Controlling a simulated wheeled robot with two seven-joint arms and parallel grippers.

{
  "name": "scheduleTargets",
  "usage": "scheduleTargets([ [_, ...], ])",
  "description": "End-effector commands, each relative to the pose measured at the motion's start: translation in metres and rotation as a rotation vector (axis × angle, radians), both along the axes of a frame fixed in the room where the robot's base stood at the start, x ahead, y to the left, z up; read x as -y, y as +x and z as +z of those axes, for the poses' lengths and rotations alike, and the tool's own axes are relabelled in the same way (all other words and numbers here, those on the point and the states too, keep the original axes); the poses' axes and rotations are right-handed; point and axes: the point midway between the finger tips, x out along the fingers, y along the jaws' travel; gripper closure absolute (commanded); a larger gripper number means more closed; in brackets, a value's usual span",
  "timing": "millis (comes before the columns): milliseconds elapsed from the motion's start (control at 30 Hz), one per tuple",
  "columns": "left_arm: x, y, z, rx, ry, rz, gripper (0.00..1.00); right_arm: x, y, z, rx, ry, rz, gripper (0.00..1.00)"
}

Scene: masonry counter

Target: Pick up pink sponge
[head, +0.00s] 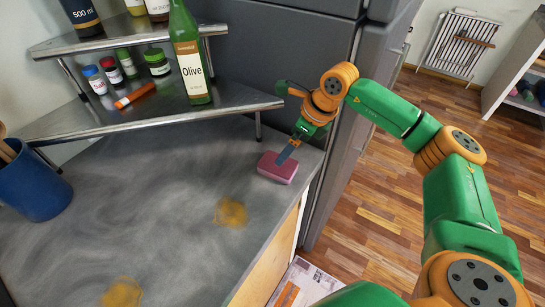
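The pink sponge (275,170) lies flat on the grey counter (150,200), near the counter's right edge. My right gripper (285,157) points down at the sponge from above, and its fingertips overlap the sponge's upper side in the picture. I see the fingers edge-on, so I cannot tell whether they are apart, shut or gripping the sponge. My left gripper is not in view.
A two-tier metal shelf (150,115) with bottles and jars stands at the back, with a green olive bottle (190,55) near its right end. A blue utensil pot (32,185) is at left. Orange-brown stains (230,212) mark the counter. A grey fridge borders the counter.

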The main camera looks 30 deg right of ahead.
Motion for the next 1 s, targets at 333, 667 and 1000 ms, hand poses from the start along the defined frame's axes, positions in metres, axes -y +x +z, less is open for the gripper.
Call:
scheduleTargets([
  [333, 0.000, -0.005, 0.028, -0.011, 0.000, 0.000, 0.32, -0.020, 0.015, -0.052, -0.001, 0.006, 0.005, 0.00],
  [667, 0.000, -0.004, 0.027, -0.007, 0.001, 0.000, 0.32, -0.021, 0.016, -0.058, 0.001, 0.006, 0.006, 0.00],
  [1000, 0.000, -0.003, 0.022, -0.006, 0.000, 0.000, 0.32, -0.021, 0.016, -0.062, 0.001, 0.007, 0.006, 0.00],
])
